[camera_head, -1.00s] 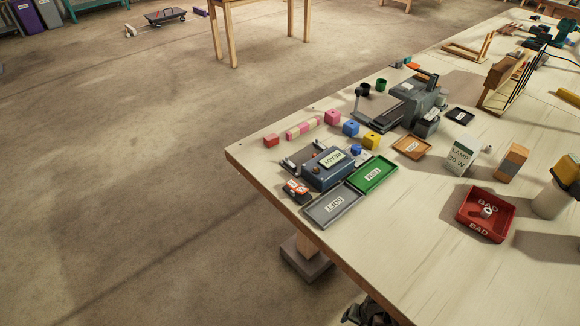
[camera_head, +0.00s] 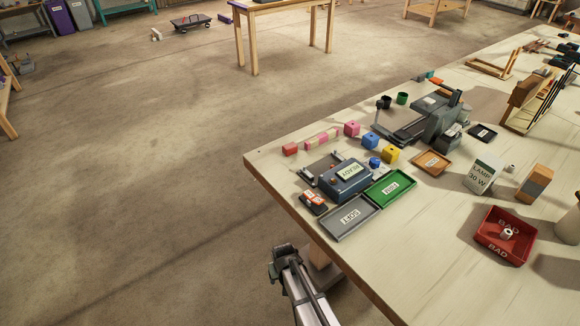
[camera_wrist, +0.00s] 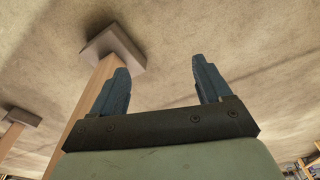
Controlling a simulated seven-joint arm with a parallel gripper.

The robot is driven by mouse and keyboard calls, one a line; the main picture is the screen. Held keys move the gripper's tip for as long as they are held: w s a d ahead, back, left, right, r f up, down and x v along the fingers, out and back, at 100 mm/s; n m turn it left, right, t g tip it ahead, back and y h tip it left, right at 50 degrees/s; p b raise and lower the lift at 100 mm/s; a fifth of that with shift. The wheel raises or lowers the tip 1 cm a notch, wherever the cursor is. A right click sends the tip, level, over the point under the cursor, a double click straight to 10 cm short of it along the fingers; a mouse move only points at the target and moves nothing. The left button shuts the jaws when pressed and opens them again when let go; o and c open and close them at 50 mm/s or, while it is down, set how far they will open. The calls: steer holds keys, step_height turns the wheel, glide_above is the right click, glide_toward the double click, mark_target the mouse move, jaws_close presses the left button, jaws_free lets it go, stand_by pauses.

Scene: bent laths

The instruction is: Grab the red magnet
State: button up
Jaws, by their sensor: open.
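A small red block (camera_head: 290,149), the plainest match for the red magnet, lies near the table's far left corner, at the left end of a row of coloured pieces. An orange-red piece (camera_head: 314,198) lies on a dark base by the table's left edge; I cannot tell what it is. My gripper (camera_head: 279,256) is off the table's left edge, in front of and well away from the red block. In the wrist view, my gripper's two fingers (camera_wrist: 161,63) are apart with nothing between them. The red block does not show there.
A striped pink bar (camera_head: 323,138) and pink (camera_head: 352,128), blue (camera_head: 370,140) and yellow (camera_head: 391,154) cubes continue the row. A blue box (camera_head: 344,186), grey tray (camera_head: 336,229) and green tray (camera_head: 402,194) stand nearer. A table leg (camera_wrist: 92,110) is close in the wrist view.

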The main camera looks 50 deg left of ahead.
steer(key=s+a+r+n, duration=0.3)
steer(key=s+a+r, duration=0.4)
steer(key=a+r, duration=0.4)
steer(key=w+a+r+n, duration=0.1)
steer(key=a+r, duration=0.3)
steer(key=r, duration=1)
steer(key=w+a+r, duration=0.1)
steer(key=a+r, duration=0.3)
steer(key=r, duration=0.9)
step_height(320, 180, up, 17)
steer(key=h, duration=0.1)
glide_above(290, 146)
steer(key=shift+m+g, duration=0.3)
steer(key=shift+m, duration=0.1)
steer(key=f, duration=0.7)
steer(key=shift+s+f, duration=0.2)
steer(key=shift+f, duration=0.1)
steer(key=shift+w+a+f, duration=0.1)
steer(key=shift+w+f, duration=0.05)
steer(key=shift+f, duration=1.25)
steer(key=shift+w+f, duration=0.1)
steer(key=shift+f, duration=1.3)
steer(key=shift+c, duration=0.4)
